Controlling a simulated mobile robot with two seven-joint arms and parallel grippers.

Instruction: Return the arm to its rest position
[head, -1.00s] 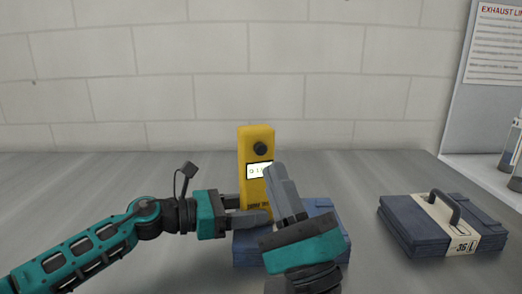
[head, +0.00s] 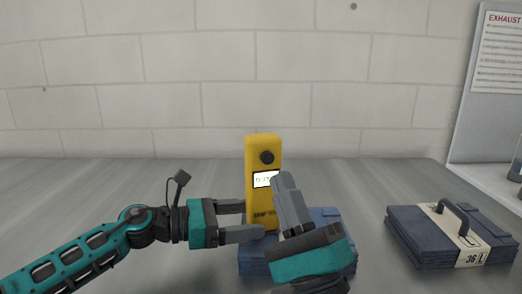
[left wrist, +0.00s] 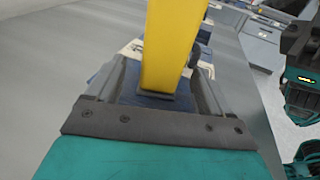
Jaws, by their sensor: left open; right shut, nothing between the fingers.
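A yellow handheld meter (head: 263,200) with a black round knob and a lit display stands upright at the middle of the table. It also shows in the left wrist view (left wrist: 172,45), rising beyond and between the finger lines. My left gripper (head: 254,221) is open at the meter's lower left, one finger passing in front of its base and the other at its left edge. My right gripper (head: 285,180) is shut and empty, pointing up in front of the meter's right side. It hides part of the meter and the display's right end.
A blue case (head: 328,222) lies flat behind my right gripper, partly hidden. Another blue case (head: 415,232) with a dark handle and pale label lies at the right. A panel with a notice (head: 497,60) stands at the far right. The table's left side is clear.

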